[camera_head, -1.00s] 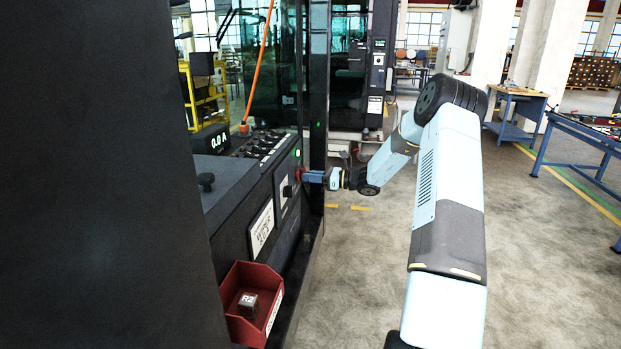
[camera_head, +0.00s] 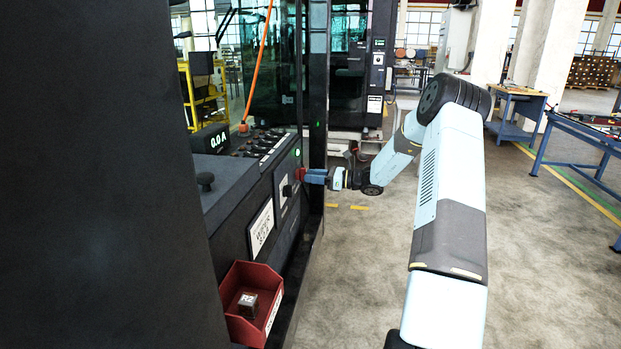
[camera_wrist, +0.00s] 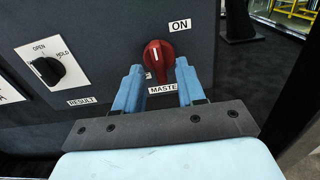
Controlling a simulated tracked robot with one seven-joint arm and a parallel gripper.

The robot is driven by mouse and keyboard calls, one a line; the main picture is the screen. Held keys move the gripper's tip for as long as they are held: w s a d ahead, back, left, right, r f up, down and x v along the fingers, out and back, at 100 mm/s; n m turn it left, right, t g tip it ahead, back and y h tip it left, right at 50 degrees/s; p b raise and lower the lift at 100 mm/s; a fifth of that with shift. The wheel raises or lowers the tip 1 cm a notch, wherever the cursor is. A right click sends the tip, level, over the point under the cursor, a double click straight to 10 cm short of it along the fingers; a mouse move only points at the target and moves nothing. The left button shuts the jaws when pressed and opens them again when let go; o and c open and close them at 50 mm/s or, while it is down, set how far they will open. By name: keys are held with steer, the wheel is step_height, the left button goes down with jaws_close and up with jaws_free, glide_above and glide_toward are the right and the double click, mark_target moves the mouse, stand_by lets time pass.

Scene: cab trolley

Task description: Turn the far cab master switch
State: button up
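The master switch is a red rotary knob (camera_wrist: 158,63) on a dark panel, with a white mark on its face pointing roughly up. An ON label (camera_wrist: 180,26) is above right of it and a MASTER label (camera_wrist: 163,88), partly hidden by my finger, is below. My gripper (camera_wrist: 160,66) is open, its two blue fingers on either side of the knob, with narrow gaps seeming to show. In the head view my gripper (camera_head: 313,176) is at the panel's right face; the knob is mostly hidden there.
A black OPEN/HOLD selector (camera_wrist: 48,70) with a RESULT label sits left of the knob. In the head view a red bin (camera_head: 236,318) holding a block (camera_head: 247,302) juts from the near console. A dark pillar (camera_head: 100,180) fills the left.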

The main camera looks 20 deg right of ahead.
steer(key=v, duration=1.2)
steer(key=shift+s+d, duration=0.2)
steer(key=shift+d, duration=0.05)
steer(key=shift+f, duration=0.1)
steer(key=s+a+r+n+g+h, duration=0.4)
steer(key=s+a+r+n, duration=0.25)
steer(key=s+a, duration=0.3)
steer(key=s+a+r+n+g+h, duration=0.4)
steer(key=s+a+r+n, duration=0.3)
steer(key=a, duration=0.4)
steer(key=s+r+n+t+h, duration=0.1)
steer(key=s+r+n+h, duration=0.1)
steer(key=s, duration=0.7)
steer(key=s+r+n+t+h, duration=0.2)
steer(key=s+n, duration=0.3)
steer(key=s, duration=0.4)
steer(key=s+r+n+t+h, duration=0.1)
steer(key=s+r+n+h, duration=0.2)
steer(key=s, duration=0.6)
steer(key=shift+n+t+h, duration=0.3)
steer(key=shift+n, duration=0.05)
